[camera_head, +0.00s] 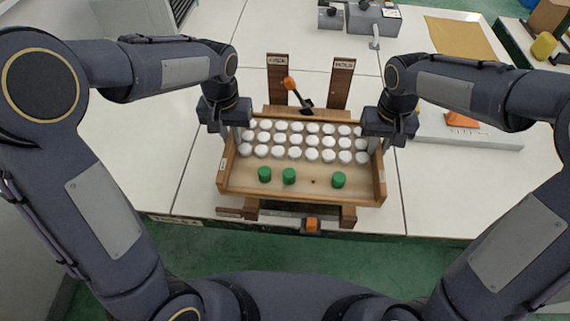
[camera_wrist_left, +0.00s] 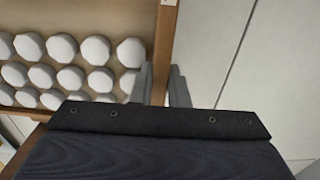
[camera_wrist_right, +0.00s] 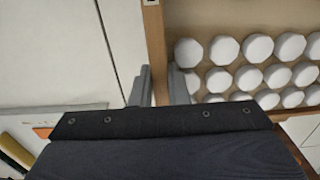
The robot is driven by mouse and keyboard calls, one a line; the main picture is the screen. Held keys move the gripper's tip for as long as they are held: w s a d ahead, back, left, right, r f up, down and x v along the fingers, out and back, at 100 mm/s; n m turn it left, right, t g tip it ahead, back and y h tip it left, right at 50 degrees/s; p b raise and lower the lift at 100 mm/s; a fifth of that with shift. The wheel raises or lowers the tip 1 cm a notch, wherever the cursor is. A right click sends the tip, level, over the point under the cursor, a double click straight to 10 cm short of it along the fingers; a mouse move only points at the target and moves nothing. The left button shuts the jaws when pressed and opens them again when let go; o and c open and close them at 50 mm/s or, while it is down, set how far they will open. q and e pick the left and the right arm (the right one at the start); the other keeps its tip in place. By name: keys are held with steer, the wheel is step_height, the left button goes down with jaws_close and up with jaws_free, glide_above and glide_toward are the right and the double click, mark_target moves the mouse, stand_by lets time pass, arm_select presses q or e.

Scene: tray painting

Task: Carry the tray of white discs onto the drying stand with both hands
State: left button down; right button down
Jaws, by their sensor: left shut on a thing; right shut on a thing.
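The wooden tray (camera_head: 314,193) holds rows of white discs (camera_head: 297,140) at its back and three green cylinders (camera_head: 289,176) near its front. My left gripper (camera_head: 237,138) is shut on the tray's left wall, which runs between its fingers in the left wrist view (camera_wrist_left: 165,40). My right gripper (camera_head: 378,147) is shut on the right wall, also seen in the right wrist view (camera_wrist_right: 155,45). Two dark wooden planks with labels, left (camera_head: 279,78) and right (camera_head: 342,85), show behind the tray. Wooden ends show below its front edge. What lies directly under the tray is hidden.
An orange-and-black tool (camera_head: 292,88) lies between the planks. An orange block (camera_head: 311,225) shows below the tray's front. A grey device (camera_head: 372,18) stands at the back, a tan sheet (camera_head: 460,38) at the back right. The white table (camera_head: 140,150) is clear on the left.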

mark_target(235, 146)
arm_select(q)
steer(key=shift+d, duration=0.2)
arm_select(e)
steer(key=shift+d, duration=0.2)
arm_select(q)
steer(key=shift+a+f, duration=0.1)
arm_select(e)
steer(key=shift+a+f, duration=0.1)
steer(key=shift+f, duration=0.05)
